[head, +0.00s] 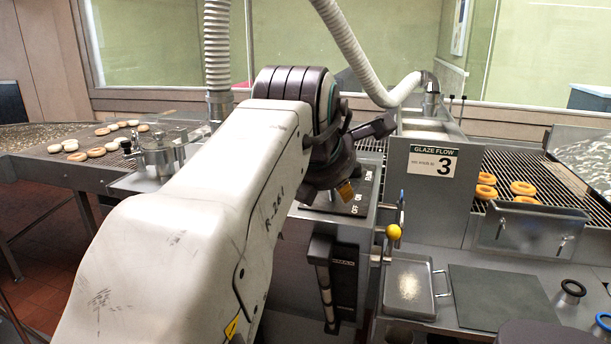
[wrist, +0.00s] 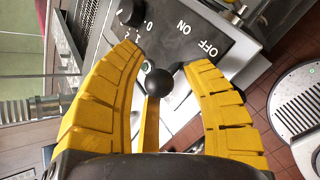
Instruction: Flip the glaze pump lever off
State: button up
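The glaze pump panel (wrist: 228,32) is dark, with white ON and OFF labels and a small black dial. In the head view the panel (head: 364,190) sits on a grey cabinet, partly behind my arm. A black ball knob (wrist: 158,82), apparently the lever's, shows between my fingers, near the labels. Its shaft is hidden, so I cannot tell the lever's setting. My gripper (wrist: 165,60) has yellow ribbed fingers spread on both sides of the knob. The right finger looks apart from it; contact on the left is unclear. In the head view my gripper (head: 345,192) is mostly hidden.
A yellow ball knob (head: 393,232) sticks out beside the cabinet. A Glaze Flow sign (head: 433,163) marks the housing to the right. Doughnuts (head: 522,188) lie on the right conveyor. A metal tray (head: 408,286) and dark mat (head: 500,297) lie in front. A lidded pot (head: 160,157) stands left.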

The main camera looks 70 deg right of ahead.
jog(key=shift+o, duration=0.6)
jog(key=v, duration=1.2)
